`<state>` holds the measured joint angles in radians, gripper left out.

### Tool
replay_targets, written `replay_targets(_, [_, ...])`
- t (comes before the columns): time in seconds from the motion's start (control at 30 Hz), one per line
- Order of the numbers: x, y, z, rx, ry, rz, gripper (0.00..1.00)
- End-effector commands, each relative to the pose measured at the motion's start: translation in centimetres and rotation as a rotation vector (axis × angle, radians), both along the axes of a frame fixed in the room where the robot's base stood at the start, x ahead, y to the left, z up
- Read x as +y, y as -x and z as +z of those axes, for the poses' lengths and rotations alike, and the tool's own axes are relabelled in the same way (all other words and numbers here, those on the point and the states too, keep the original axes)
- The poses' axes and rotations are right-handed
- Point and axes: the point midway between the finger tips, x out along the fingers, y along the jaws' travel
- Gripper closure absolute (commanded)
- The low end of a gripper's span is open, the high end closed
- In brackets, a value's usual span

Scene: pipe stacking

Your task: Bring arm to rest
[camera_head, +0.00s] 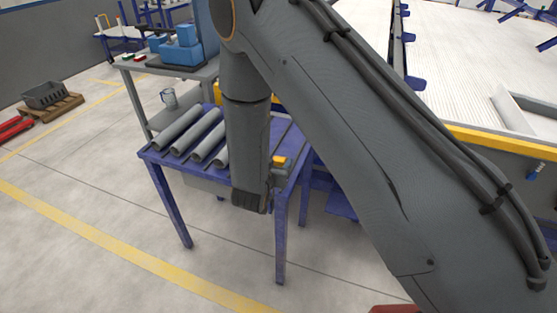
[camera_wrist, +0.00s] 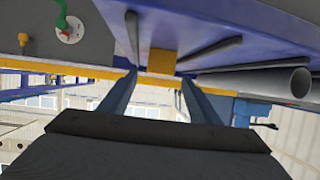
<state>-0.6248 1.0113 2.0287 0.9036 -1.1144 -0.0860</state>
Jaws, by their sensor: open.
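My gripper (camera_wrist: 158,77) is open in the wrist view, its two slim fingers apart with nothing between them. In the head view my arm crosses the picture and its lower link hangs in front of the blue table; the fingers cannot be made out there. Several grey pipes (camera_head: 177,129) lie side by side on the left part of the blue table (camera_head: 164,158). My arm hides part of the table and pipes. One hollow pipe end (camera_wrist: 290,84) shows at the right of the wrist view, apart from the fingers.
A grey workbench (camera_head: 137,96) with blue equipment (camera_head: 182,46) stands behind the table. A large pale surface with a yellow edge (camera_head: 500,141) lies at the right. A dark crate (camera_head: 45,95) sits on a pallet at far left. The floor at front left is clear.

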Motion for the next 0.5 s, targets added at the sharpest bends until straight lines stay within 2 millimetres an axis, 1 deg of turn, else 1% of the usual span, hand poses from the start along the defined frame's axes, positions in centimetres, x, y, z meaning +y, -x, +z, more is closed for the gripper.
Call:
replay_targets(0.03, [0.3,0.8,0.3,0.000,0.001,0.004,0.43])
replay_targets(0.1, [0.5,1.6,0.6,0.000,0.001,0.003,0.43])
replay_targets(0.23, [0.7,2.6,1.1,0.000,0.001,0.003,0.43])
replay_targets(0.37, [0.7,2.9,1.3,0.000,0.000,0.000,0.43])
replay_targets(0.5, [0.3,2.6,1.7,0.032,-0.023,0.007,0.43])
